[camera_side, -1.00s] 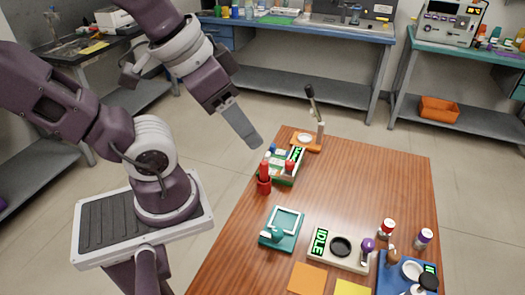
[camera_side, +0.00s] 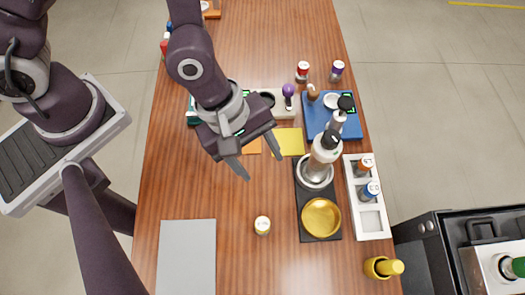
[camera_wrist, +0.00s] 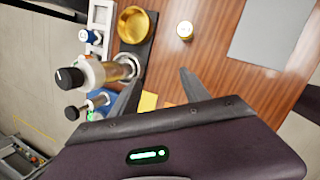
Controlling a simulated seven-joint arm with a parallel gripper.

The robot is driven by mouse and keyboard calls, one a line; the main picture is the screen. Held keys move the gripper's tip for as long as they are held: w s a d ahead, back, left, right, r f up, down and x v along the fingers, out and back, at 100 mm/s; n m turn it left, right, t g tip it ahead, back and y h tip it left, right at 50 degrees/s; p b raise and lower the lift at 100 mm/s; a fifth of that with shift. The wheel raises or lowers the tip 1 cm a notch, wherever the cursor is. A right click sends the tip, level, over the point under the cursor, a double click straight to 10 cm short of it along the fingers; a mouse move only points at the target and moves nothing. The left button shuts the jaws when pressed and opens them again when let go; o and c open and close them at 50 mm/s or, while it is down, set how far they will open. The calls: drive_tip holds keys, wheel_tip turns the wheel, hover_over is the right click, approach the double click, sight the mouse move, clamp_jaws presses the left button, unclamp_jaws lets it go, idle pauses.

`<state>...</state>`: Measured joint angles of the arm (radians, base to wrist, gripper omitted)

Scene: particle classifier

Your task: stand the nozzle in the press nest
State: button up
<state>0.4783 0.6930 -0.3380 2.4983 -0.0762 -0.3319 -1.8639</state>
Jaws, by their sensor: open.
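I cannot tell for sure which thing is the nozzle or which is the press nest. A small, pale-topped cylinder (camera_side: 262,225) stands alone on the wooden table; the wrist view shows it too (camera_wrist: 185,30). A tall unit with a tan and metal barrel and a black knob (camera_side: 326,150) stands over a silver bowl (camera_side: 315,177). A gold dish (camera_side: 321,216) sits beside the bowl on a black base (camera_side: 306,233). My gripper (camera_side: 261,168) is open and empty above the table, left of the tall unit; its fingers also show in the wrist view (camera_wrist: 158,82).
A white rack (camera_side: 354,215) with capped vials stands right of the black base. A yellow holder (camera_side: 383,267) is at front right. A blue-based device (camera_side: 318,128) and red and purple-capped bottles are farther back. A grey mat (camera_side: 187,255) lies bare at front left.

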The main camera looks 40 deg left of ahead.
sight(259, 221)
drive_tip(key=s+d+f+n, duration=0.1)
drive_tip(key=s+d+f, duration=0.1)
drive_tip(key=f, duration=0.2)
drive_tip(key=s+d+f+n, duration=0.1)
drive_tip(key=s+d+f, duration=0.1)
drive_tip(key=f, duration=0.2)
drive_tip(key=s+d+f+n+g, duration=0.1)
drive_tip(key=s+d+f, duration=0.1)
drive_tip(key=f, duration=0.2)
drive_tip(key=shift+s+d+n, duration=0.25)
drive_tip(key=shift+s+n, duration=0.05)
drive_tip(key=shift+n, duration=0.1)
clamp_jaws()
